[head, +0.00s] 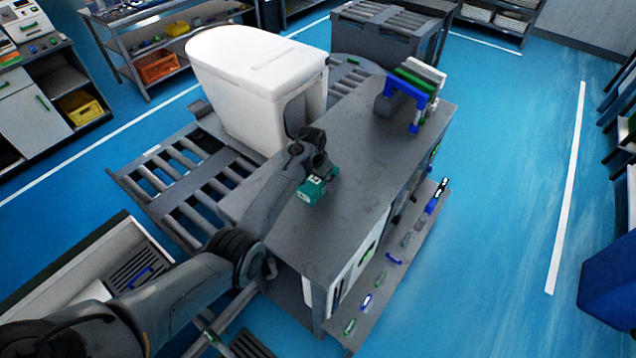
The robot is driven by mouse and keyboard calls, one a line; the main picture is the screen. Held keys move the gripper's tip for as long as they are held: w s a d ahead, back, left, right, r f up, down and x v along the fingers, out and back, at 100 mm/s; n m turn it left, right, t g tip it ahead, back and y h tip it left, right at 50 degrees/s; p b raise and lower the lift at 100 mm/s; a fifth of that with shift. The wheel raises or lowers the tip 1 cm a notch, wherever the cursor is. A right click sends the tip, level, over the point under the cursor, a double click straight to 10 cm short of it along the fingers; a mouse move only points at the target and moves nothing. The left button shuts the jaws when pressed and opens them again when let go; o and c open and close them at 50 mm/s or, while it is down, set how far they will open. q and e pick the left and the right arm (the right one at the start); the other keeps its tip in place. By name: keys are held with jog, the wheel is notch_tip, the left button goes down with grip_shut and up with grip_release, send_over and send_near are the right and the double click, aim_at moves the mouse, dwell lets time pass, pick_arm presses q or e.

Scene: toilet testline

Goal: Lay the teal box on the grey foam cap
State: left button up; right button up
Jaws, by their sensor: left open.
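The teal box (314,190) is on or just above the left edge of the grey bench top, with a pale label on it. My left gripper (323,172) is right at the box, above and beside it. The gripper is open, and its fingertips are largely hidden, so I cannot tell whether they touch the box. A dark grey block (383,106) stands at the far end of the bench beside a blue frame; I cannot tell whether it is the grey foam cap. My right gripper is not in view.
The grey bench top (345,225) is mostly clear. A white toilet (245,85) stands on the roller conveyor (185,190) to the left. A blue frame (410,92) with green and white parts stands at the far end. A lower shelf (385,270) holds several small tools.

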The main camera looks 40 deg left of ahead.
pick_arm(q)
jog(key=c, duration=1.3)
jog(key=shift+r, duration=0.1)
